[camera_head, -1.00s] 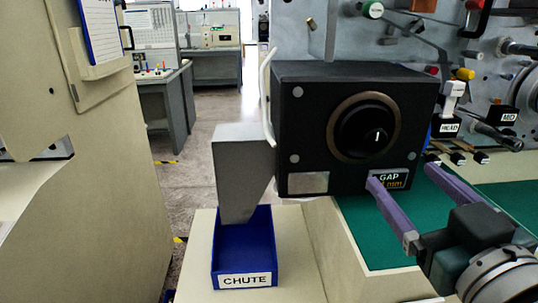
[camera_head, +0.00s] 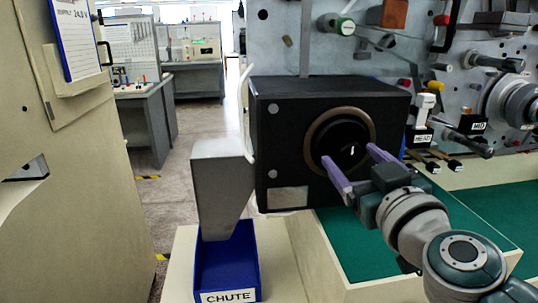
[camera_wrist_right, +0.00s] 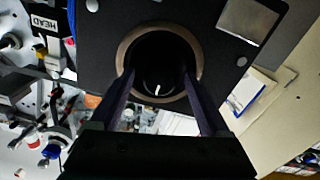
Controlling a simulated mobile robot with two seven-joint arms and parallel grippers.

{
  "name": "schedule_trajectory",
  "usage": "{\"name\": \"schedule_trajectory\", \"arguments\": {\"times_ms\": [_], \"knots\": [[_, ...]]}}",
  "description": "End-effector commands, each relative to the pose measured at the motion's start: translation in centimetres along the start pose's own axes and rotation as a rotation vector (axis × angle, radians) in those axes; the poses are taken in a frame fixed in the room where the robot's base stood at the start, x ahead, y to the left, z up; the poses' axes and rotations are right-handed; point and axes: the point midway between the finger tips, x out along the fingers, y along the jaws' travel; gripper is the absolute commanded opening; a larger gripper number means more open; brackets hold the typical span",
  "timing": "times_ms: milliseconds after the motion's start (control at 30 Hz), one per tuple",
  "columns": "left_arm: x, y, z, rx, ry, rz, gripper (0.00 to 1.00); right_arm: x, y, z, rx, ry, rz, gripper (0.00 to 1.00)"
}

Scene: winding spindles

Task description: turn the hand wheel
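The hand wheel (camera_head: 341,136) is a round black knob with a white mark, set inside a bronze ring on the front of a black box (camera_head: 285,118). It also shows in the right wrist view (camera_wrist_right: 160,65). My right gripper (camera_head: 350,155) has two purple fingers. They are spread apart, with one tip on each side of the wheel. In the right wrist view my right gripper (camera_wrist_right: 159,75) has its tips at the wheel's two sides. I cannot tell whether they touch it. My left gripper is not in view.
A grey chute (camera_head: 222,185) stands left of the box, above a blue bin (camera_head: 228,265) labelled CHUTE. A white lever (camera_head: 245,115) runs along the box's left side. Levers and knobs marked HEAD and MID (camera_head: 473,125) are at the right. Green mat (camera_head: 345,240) lies below.

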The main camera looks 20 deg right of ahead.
Motion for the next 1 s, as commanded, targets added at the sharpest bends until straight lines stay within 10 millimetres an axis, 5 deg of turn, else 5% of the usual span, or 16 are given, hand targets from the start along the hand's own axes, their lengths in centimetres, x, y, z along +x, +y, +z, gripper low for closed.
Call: {"name": "schedule_trajectory", "arguments": {"times_ms": [700,1000], "knots": [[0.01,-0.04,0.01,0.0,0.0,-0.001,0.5,-0.04,-0.01,-0.01,0.0,0.0,0.0,0.0],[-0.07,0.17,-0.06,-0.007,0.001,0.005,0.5,-0.04,-0.02,-0.04,0.029,0.0,0.0,0.0]]}}
